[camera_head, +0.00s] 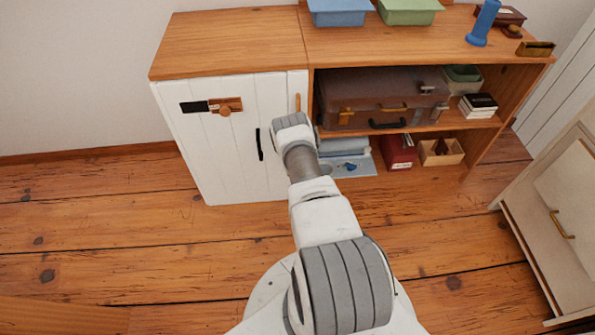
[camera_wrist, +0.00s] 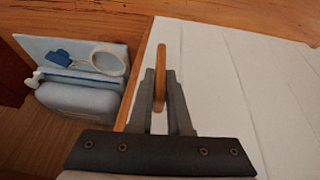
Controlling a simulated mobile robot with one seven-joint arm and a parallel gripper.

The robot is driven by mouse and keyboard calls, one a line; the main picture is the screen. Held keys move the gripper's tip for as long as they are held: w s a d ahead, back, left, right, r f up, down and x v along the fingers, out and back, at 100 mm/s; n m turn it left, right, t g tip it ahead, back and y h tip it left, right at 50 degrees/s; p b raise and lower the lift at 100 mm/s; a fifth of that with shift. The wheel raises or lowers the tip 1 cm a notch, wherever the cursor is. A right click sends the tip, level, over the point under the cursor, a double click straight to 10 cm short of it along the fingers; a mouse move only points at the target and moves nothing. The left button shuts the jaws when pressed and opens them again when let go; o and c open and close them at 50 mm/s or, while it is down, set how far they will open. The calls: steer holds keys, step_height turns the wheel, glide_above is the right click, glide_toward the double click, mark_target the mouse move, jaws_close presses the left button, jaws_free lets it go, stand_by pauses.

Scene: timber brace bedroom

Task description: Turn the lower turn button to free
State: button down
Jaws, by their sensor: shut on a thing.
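The lower turn button (camera_wrist: 161,45) is a narrow wooden bar at the edge of the white door (camera_wrist: 225,80) in the wrist view. It lies roughly along the door's edge, beside the wooden cabinet edge strip (camera_wrist: 141,75). My gripper (camera_wrist: 163,73) has its two dark fingers closed on the bar, one on each side, and part of the bar sticks out past the tips. In the head view my arm hides the gripper and this button. An upper turn button (camera_head: 298,102), also wooden and upright, shows at the door's (camera_head: 215,140) upper right edge.
The door has a black handle (camera_head: 259,145) and a wooden latch (camera_head: 226,106) with a dark plate. Right of it, open shelves hold a brown suitcase (camera_head: 375,97), a red box (camera_head: 398,151) and light blue items (camera_wrist: 85,80). Floor (camera_head: 120,230) before the cabinet is clear.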

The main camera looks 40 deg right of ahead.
steer(key=shift+s+a+f+y+p, duration=0.1)
steer(key=shift+s+f+y+p, duration=0.1)
steer(key=shift+y+p, duration=0.25)
steer(key=c, duration=1)
jaws_free()
steer(key=shift+r, duration=0.1)
steer(key=shift+o, duration=0.7)
steer(key=shift+w, duration=0.1)
steer(key=shift+r, duration=0.1)
steer(key=p+v, duration=0.8)
steer(key=v, duration=0.9)
steer(key=shift+s, duration=0.45)
